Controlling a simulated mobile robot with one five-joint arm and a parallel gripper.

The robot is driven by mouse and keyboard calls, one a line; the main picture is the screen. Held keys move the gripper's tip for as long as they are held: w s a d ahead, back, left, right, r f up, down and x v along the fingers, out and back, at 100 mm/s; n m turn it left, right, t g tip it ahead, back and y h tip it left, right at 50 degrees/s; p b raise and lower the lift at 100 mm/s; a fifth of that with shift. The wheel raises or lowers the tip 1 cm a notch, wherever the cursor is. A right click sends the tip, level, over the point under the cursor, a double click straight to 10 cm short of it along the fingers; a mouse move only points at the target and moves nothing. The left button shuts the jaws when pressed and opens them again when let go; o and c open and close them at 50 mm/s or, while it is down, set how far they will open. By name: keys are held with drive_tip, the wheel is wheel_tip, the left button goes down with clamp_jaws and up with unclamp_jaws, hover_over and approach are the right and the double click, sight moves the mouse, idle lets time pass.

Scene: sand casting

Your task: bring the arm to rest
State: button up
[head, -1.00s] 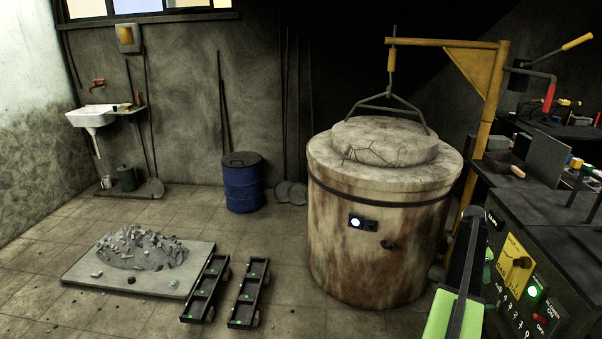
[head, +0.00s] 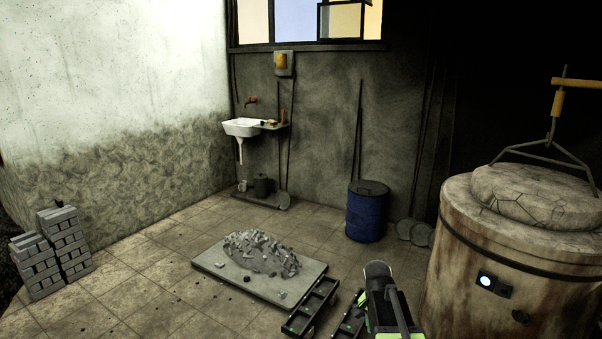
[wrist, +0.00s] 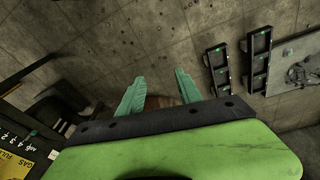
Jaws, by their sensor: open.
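My gripper (wrist: 158,88) shows in the wrist view as two teal fingers spread apart, with floor tiles visible between their tips. A brownish patch shows low between the fingers, and I cannot tell what it is. In the head view my arm stands at the bottom, right of centre, in front of the floor and left of the furnace (head: 470,275). The fingers cannot be made out there.
Two black open moulds (head: 312,305) (head: 350,318) lie on the floor by my arm. Behind them is a slab (head: 215,265) bearing a heap of grey scrap (head: 262,253). A blue drum (head: 366,215) stands at the wall. Grey bricks (head: 62,245) are stacked left. A control panel (wrist: 18,150) is at left in the wrist view.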

drive_tip(key=s+a+n+g+y, duration=0.1)
drive_tip(key=s+a+n+y, duration=0.1)
drive_tip(key=s+a+n, duration=0.8)
wheel_tip(320, 180, up, 17)
drive_tip(key=m+p, duration=0.1)
drive_tip(key=p, duration=1.6)
drive_tip(key=shift+s+d, duration=0.2)
drive_tip(key=shift+d, duration=0.05)
drive_tip(key=shift+c, duration=0.6)
drive_tip(key=shift+d, duration=0.1)
